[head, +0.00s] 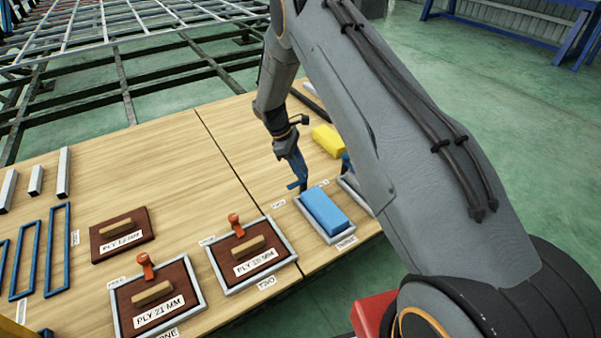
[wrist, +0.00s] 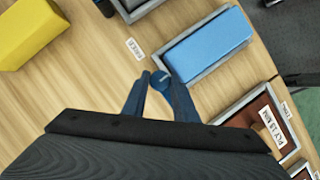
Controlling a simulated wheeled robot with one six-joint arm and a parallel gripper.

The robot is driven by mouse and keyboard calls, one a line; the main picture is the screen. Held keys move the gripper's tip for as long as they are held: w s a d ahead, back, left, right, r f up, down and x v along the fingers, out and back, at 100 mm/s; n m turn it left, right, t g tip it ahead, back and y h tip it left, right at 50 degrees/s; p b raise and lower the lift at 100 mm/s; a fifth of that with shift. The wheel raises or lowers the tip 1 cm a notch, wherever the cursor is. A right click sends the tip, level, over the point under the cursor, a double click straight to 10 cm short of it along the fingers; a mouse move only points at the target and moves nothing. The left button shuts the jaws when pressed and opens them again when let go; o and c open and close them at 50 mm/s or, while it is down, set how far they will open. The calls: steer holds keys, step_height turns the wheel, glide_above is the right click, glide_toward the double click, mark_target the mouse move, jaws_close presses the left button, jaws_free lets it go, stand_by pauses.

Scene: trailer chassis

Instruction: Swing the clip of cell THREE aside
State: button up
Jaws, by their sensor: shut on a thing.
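Cell THREE is a grey-framed tray (head: 309,225) holding a blue block (head: 325,208), with its name label (head: 346,243) on the near side. In the wrist view the blue block (wrist: 208,48) lies in the tray (wrist: 213,75), up and right of my fingers. My gripper (head: 299,186) has blue fingers and is at the tray's far left edge. In the wrist view my gripper (wrist: 158,80) has its fingertips close together at the tray's corner. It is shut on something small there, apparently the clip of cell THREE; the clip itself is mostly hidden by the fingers.
Cells ONE (head: 199,302) and TWO (head: 290,255) hold brown panels with wooden handles and orange-red clips (head: 236,225). A loose panel (head: 122,236) lies at left. A yellow block (head: 328,140) lies behind my gripper. Another grey tray (head: 356,192) is partly hidden by my arm.

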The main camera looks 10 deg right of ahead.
steer(key=shift+d+m, duration=0.1)
steer(key=shift+m, duration=0.2)
steer(key=o, duration=1)
steer(key=shift+v, duration=3.9)
steer(key=shift+w, duration=0.1)
